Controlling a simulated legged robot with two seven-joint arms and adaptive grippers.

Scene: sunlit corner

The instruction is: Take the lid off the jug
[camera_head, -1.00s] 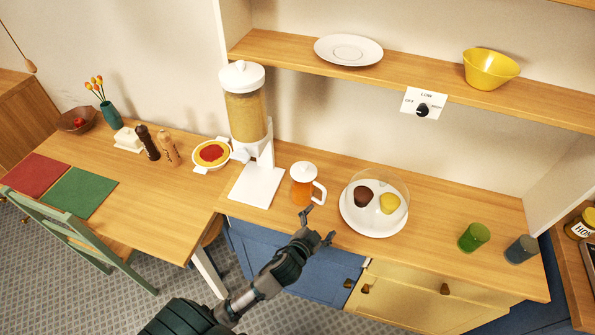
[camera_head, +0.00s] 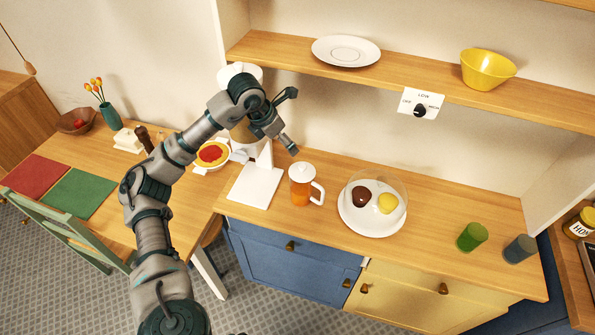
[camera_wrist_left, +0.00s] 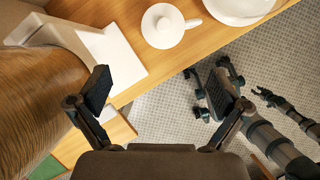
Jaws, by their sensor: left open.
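The jug (camera_head: 301,193) stands upright on the wooden counter, with orange contents and a white handle on its right. Its white lid (camera_head: 302,171) is on top; the left wrist view shows the lid (camera_wrist_left: 163,24) from above, with a small knob. My left gripper (camera_head: 292,121) is open and empty, raised above and behind-left of the jug, apart from it. In the left wrist view, its spread fingers (camera_wrist_left: 160,95) have nothing between them, and the lid lies beyond them. A small dark claw, apparently my right gripper (camera_wrist_left: 263,96), shows at the right there; its opening is unclear.
A dispenser with a white base (camera_head: 254,186) stands close left of the jug, partly behind my arm. A plate (camera_head: 372,226) with two items under a clear dome is close right. A shelf (camera_head: 290,54) overhangs behind.

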